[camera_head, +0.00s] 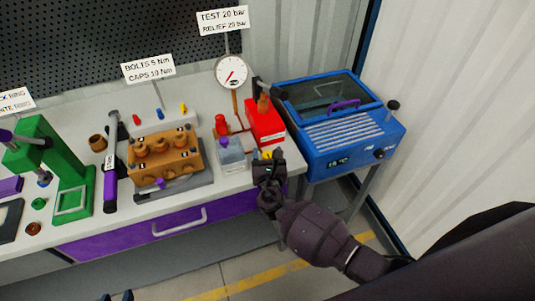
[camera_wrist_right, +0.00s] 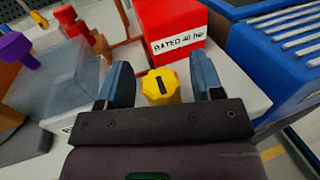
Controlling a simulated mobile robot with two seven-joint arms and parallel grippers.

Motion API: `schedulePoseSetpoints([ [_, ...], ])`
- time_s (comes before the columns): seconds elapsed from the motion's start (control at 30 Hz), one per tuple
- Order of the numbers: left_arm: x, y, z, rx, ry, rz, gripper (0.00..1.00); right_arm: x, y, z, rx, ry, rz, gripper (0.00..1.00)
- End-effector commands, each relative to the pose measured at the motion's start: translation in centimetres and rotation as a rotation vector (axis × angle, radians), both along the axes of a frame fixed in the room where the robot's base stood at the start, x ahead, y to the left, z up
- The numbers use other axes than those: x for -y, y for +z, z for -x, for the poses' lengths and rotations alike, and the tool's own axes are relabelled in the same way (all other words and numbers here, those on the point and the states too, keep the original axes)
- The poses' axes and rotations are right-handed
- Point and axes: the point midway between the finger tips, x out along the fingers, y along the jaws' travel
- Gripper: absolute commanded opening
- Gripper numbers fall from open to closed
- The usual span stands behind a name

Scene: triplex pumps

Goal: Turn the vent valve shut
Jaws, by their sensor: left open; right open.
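The vent valve shows as a yellow knob (camera_wrist_right: 160,86) with a dark bar across its top, in the right wrist view. In the head view, only a little of the yellow knob (camera_head: 266,154) shows, the rest hidden by my right gripper (camera_head: 268,161). My right gripper (camera_wrist_right: 162,72) is open, with one blue-grey finger on each side of the knob and a visible gap to each. I cannot tell whether the bar's angle means open or shut. My left gripper (camera_head: 117,296) shows only as two dark tips, apart, at the bottom edge of the head view.
A red box (camera_head: 265,121) stands just behind the knob, and a clear block (camera_head: 231,153) is left of it. A gauge (camera_head: 231,72) rises behind. A blue bath (camera_head: 340,120) stands to the right. A brown pump block (camera_head: 163,155) and green press (camera_head: 58,165) are further left.

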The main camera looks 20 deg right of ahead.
Motion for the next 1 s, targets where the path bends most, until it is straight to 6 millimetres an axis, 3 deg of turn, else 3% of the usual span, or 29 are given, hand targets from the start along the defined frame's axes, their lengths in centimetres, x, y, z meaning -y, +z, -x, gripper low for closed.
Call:
schedulePoseSetpoints([
  [0.27, 0.0, -0.2, 0.0, -0.002, 0.0, 0.0, 0.43, -0.4, -0.1, 1.7, -0.001, 0.001, -0.001, 0.6],
  [0.7, 0.0, -0.7, -0.1, -0.001, 0.0, 0.0, 0.43, -2.2, -0.1, 8.9, -0.001, 0.0, -0.001, 0.6],
  [1.0, 0.0, -0.5, -0.2, 0.006, -0.001, 0.0, 0.43, -2.6, 0.0, 10.5, 0.0, 0.0, 0.0, 0.6],
])
